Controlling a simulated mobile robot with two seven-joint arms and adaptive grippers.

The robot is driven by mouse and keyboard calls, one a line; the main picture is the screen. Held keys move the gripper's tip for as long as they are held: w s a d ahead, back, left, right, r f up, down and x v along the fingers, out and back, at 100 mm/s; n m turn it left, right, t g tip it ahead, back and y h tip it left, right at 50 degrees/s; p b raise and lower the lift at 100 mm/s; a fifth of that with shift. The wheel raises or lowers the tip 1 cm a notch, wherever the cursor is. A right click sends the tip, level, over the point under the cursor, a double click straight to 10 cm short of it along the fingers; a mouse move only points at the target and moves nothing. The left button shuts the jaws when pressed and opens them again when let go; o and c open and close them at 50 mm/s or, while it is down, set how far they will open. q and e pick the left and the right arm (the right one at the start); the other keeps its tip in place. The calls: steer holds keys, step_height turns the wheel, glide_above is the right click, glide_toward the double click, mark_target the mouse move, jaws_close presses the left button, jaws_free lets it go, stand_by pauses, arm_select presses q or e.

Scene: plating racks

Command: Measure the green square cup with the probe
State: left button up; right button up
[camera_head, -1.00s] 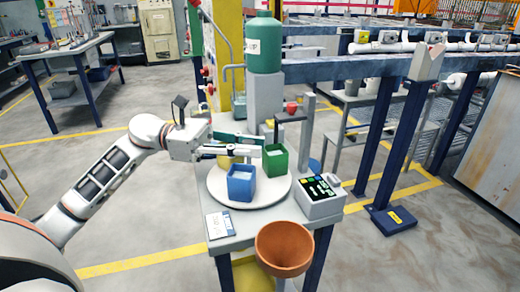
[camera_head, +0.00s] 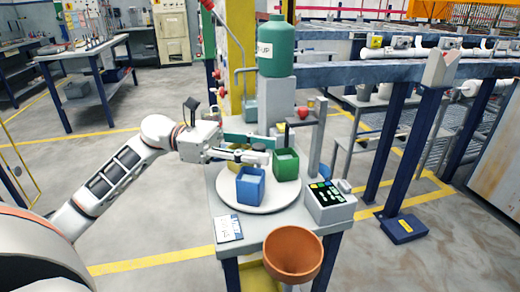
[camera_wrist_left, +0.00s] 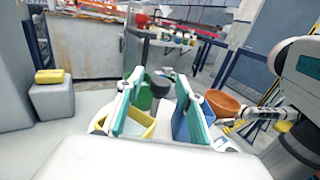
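The green square cup (camera_head: 286,165) stands on a round white plate (camera_head: 282,203), right of the blue square cup (camera_head: 250,188). A yellow cup (camera_wrist_left: 140,122) stands at the left in the left wrist view, mostly hidden in the head view. A probe-like dark part (camera_head: 287,134) hangs from a stand arm above the green cup; I cannot tell if it touches. My left gripper (camera_head: 268,147) is open and empty, its fingertips near the cups. In the left wrist view, the green cup (camera_wrist_left: 146,92) shows between the teal fingers. My right gripper is not in view.
A keypad box (camera_head: 330,203) stands right of the plate. An orange-brown pot (camera_head: 292,254) is at the table's front edge. A white card (camera_head: 228,229) lies front left. A green tank (camera_head: 276,48) and a red knob (camera_head: 303,112) on the stand rise behind the cups.

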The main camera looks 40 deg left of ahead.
arm_select(q)
steer(key=v, duration=1.1)
steer(key=shift+s+a, duration=0.15)
steer(key=shift+a, duration=0.2)
